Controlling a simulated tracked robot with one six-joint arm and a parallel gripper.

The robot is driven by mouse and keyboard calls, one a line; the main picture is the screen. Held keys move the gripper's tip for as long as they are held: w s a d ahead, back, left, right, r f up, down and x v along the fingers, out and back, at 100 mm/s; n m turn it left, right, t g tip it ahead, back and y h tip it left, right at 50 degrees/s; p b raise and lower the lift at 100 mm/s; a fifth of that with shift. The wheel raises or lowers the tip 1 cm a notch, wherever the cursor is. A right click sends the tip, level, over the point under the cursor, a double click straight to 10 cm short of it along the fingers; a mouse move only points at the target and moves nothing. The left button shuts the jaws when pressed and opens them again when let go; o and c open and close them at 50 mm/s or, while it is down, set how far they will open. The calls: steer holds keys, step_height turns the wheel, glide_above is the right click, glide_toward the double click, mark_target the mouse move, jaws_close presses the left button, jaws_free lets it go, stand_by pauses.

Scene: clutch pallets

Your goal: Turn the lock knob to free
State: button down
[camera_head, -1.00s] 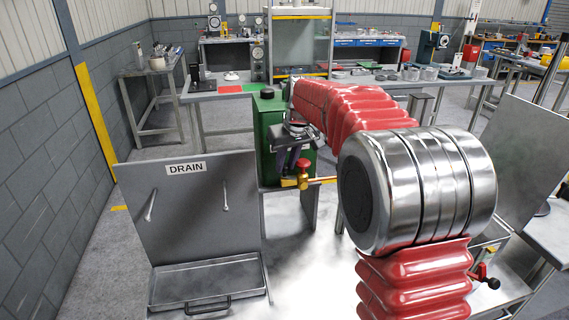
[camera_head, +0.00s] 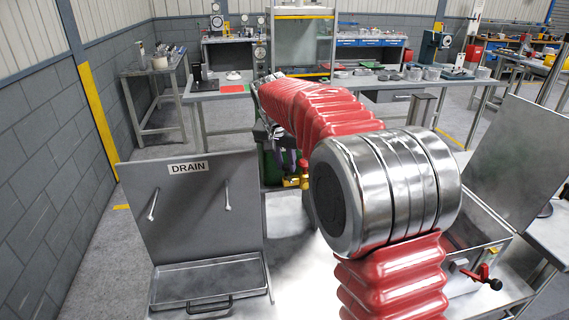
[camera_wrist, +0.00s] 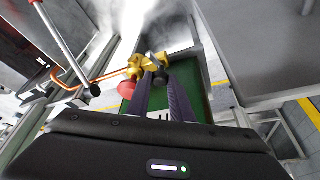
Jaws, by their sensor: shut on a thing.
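A brass valve fitting (camera_head: 292,182) with a red knob (camera_head: 304,166) stands at the green cabinet (camera_head: 270,168), left of my arm. In the wrist view the brass fitting (camera_wrist: 137,66), the red knob (camera_wrist: 127,89) and a small dark lock knob (camera_wrist: 160,59) show ahead of the fingers. My gripper (camera_wrist: 158,77) reaches the fitting with its two purple-grey fingers and is shut on the dark lock knob; the red knob is left of the left finger. In the head view my gripper (camera_head: 290,168) is partly hidden by my arm. The knob's marking cannot be read.
A DRAIN panel (camera_head: 190,215) with a shallow tray (camera_head: 208,278) stands at front left. A metal basin (camera_head: 485,225) with a red-handled tap (camera_head: 480,272) is at the right. A copper pipe (camera_wrist: 88,80) runs left from the fitting. Benches (camera_head: 215,92) stand behind.

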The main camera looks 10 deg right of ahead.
steer(key=shift+w+a+m+g+h, duration=0.15)
steer(key=shift+m+g+h, duration=0.2)
steer(key=shift+m, duration=0.85)
steer(key=c, duration=1.9)
jaws_free()
steer(key=shift+o, duration=0.2)
steer(key=v, duration=1.3)
steer(key=shift+r, duration=0.35)
